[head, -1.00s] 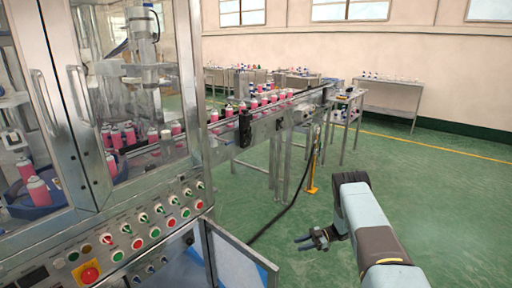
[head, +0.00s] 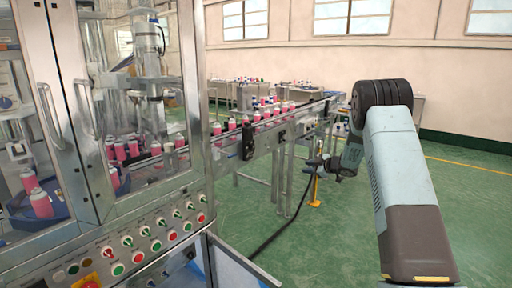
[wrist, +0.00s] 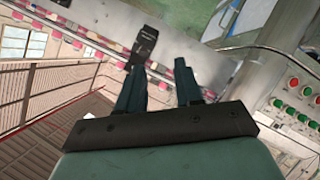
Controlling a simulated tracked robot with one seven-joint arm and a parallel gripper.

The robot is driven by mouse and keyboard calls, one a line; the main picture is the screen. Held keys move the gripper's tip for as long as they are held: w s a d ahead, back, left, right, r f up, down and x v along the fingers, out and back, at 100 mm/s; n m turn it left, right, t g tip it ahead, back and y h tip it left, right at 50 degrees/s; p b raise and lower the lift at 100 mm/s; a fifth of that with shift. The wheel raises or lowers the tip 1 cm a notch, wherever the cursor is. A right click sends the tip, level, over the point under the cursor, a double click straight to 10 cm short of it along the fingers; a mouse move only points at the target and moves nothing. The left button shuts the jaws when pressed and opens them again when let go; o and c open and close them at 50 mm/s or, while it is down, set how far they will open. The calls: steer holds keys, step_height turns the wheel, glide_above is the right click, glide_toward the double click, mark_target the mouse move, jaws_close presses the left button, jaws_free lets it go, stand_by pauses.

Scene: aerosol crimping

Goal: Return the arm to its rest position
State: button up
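My gripper (head: 316,163) hangs in free air to the right of the machine, in front of the conveyor's far end in the head view. My arm rises from the lower right and bends at a dark joint. In the wrist view my gripper (wrist: 160,85) shows two dark fingers spread apart with nothing between them. No object is held.
The crimping machine (head: 195,100) with glass doors and a button panel (head: 150,240) stands at left, its lower door (head: 235,265) open. A conveyor (head: 270,125) carries several pink cans (head: 246,120). Tables (head: 405,105) stand behind. The green floor (head: 450,195) at right is clear.

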steer(key=s+d+r+m+t+h, duration=0.2)
steer(key=s+d+r+m+h, duration=0.3)
steer(key=r, duration=0.7)
steer(key=s+r+m+t+h, duration=0.1)
steer(key=s+r+m+h, duration=0.2)
steer(key=s+r, duration=0.65)
steer(key=s+r+m+g+h, duration=0.2)
steer(key=s+r+m, duration=0.15)
steer(key=s, duration=0.85)
steer(key=s+r+m+g+h, duration=0.15)
steer(key=s+r, duration=0.25)
steer(key=s, duration=0.8)
steer(key=s+a+f+m+g+y, duration=0.1)
steer(key=s+a+f+g, duration=0.1)
steer(key=s, duration=0.9)
steer(key=s+a+f+m+g+y, duration=0.1)
steer(key=s+a+f+g+y, duration=0.1)
steer(key=s, duration=1)
steer(key=shift+a+f+m, duration=0.4)
steer(key=shift+a+f, duration=0.5)
steer(key=shift+a, duration=0.2)
steer(key=shift+s+d, duration=0.1)
steer(key=shift+d, duration=0.05)
